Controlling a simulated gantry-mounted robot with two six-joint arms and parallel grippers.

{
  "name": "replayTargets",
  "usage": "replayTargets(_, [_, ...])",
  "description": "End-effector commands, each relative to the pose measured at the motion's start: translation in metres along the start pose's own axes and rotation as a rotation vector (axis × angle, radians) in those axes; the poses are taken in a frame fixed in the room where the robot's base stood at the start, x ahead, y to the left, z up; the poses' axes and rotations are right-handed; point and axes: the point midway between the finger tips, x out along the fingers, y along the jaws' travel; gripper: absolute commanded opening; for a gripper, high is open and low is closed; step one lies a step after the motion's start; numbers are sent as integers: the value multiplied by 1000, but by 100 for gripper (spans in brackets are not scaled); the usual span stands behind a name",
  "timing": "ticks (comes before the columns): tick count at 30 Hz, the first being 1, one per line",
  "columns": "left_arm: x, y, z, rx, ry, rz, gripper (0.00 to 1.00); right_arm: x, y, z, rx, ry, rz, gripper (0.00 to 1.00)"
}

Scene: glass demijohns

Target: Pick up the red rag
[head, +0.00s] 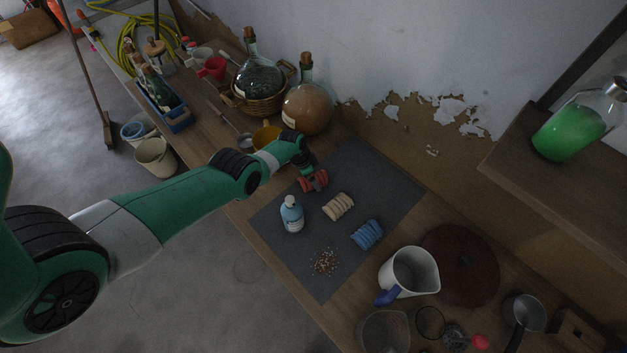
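The red rag (314,182) lies bunched on the dark grey mat (375,178) on the bench, in line with a beige rag (338,207) and a blue rag (367,235). My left arm reaches in from the left, and my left gripper (308,171) is right at the red rag, over its upper side. The fingers are small and dark here, so I cannot tell whether they are open or closed on the rag. My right gripper is not in view.
A blue-white bottle (292,217) and a scatter of small bits (325,262) are on the mat. Glass demijohns (307,106) stand behind the arm. A white jug (409,270) and a dark red round lid (462,264) are to the right. The mat's upper right is clear.

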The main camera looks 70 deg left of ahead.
Motion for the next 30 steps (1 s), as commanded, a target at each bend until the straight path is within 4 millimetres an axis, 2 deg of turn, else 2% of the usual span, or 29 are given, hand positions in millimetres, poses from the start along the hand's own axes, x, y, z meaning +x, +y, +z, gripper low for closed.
replayTargets(13, [3, 0, 1, 0, 0, 0, 100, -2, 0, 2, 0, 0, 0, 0])
replayTargets(14, [3, 0, 1, 0, 0, 0, 96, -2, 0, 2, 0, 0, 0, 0])
replayTargets(24, [3, 0, 1, 0, 0, 0, 35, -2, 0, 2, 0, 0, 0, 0])
replayTargets(26, [3, 0, 1, 0, 0, 0, 26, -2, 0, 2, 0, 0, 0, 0])
replayTargets(27, [3, 0, 1, 0, 0, 0, 17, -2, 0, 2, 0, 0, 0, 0])
replayTargets(30, [3, 0, 1, 0, 0, 0, 17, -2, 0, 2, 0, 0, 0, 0])
